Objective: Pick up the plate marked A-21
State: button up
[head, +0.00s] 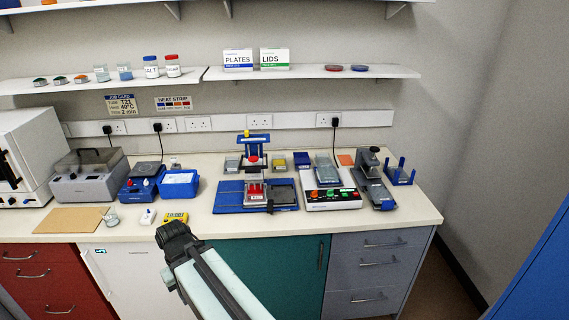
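No marking A-21 is legible in the head view, so I cannot tell which plate it is. Small plate-like pieces stand around the blue press-like device (254,143): a grey one (232,164) to its left and a yellowish one (279,165) to its right. A red-topped piece with a white label (256,192) sits on the blue tray (229,198) in front. A grey block (326,170) rests on the white unit with coloured buttons (333,200). My gripper (172,232) is at the bench's front edge, left of the tray; its fingers are not clear.
A yellow device (176,217) and a small white item (148,216) lie close to my gripper. A blue box (179,183) stands behind them. A grey stand (374,178) and blue rack (400,173) are at the right. The shelf holds a PLATES box (238,60) and LIDS box (274,59).

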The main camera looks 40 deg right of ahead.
aim_at(379, 193)
jog(key=z, duration=2.05)
jog(key=k, duration=1.25)
jog(key=u, duration=0.55)
jog(key=i, duration=0.9)
jog(key=u, duration=0.45)
jog(key=i, duration=0.65)
jog(key=z, duration=0.3)
